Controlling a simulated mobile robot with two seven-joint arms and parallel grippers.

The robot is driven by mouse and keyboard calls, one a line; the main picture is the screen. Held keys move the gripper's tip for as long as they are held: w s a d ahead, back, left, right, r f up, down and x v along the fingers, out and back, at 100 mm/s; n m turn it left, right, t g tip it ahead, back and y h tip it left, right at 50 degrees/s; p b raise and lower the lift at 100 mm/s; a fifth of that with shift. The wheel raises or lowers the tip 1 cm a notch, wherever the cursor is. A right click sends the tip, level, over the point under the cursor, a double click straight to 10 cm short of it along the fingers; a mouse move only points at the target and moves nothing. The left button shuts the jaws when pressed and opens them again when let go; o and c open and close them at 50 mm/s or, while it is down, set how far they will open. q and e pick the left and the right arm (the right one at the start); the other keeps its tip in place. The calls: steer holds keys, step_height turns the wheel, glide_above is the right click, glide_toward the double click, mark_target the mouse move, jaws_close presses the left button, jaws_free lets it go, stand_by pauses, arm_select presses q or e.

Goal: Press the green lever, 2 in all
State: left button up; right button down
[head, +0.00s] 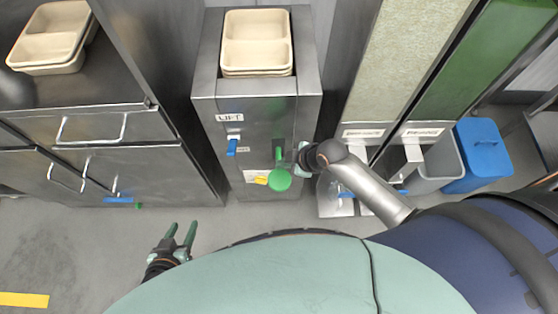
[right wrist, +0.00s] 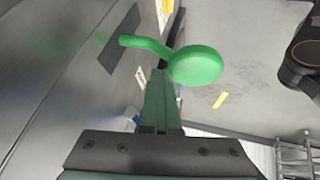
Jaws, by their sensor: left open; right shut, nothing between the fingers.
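The green lever (head: 279,179) sticks out from the front of the steel lift cabinet, with a round green knob at its end. In the right wrist view the lever (right wrist: 195,65) shows its bent arm and knob just past my fingers. My right gripper (head: 304,158) is shut and empty, just right of the lever in the head view; its fingers (right wrist: 160,95) point at the lever. I cannot tell whether they touch it. My left gripper (head: 182,233) is open and empty, low over the floor at left.
Stacked beige trays (head: 257,42) sit in the top of the lift cabinet. Dispensers (head: 400,70), a grey bin (head: 438,165) and a blue bin (head: 478,155) stand at right. Steel drawers (head: 110,165) stand at left.

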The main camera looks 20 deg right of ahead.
steer(key=shift+s+a+f+b, duration=0.1)
steer(key=shift+s+f+b, duration=0.15)
steer(key=shift+f, duration=0.3)
steer(key=shift+s+f+b, duration=0.2)
steer(key=shift+f+b, duration=0.05)
steer(key=shift+f, duration=0.3)
stand_by(1.0)
steer(key=shift+r, duration=0.15)
steer(key=r+p, duration=0.1)
steer(key=w+r+p, duration=0.1)
steer(key=r+p, duration=0.3)
steer(key=shift+w+d+r, duration=0.2)
steer(key=shift+w+r, duration=0.05)
steer(key=shift+w, duration=0.15)
stand_by(0.4)
steer(key=r+p, duration=0.1)
steer(key=w+r+p, duration=0.1)
steer(key=r, duration=0.1)
steer(key=r+p, duration=0.1)
steer(key=shift+w+d+r+p, duration=0.25)
steer(key=shift+w+r+p, duration=0.05)
steer(key=shift+r+p, duration=0.1)
stand_by(0.7)
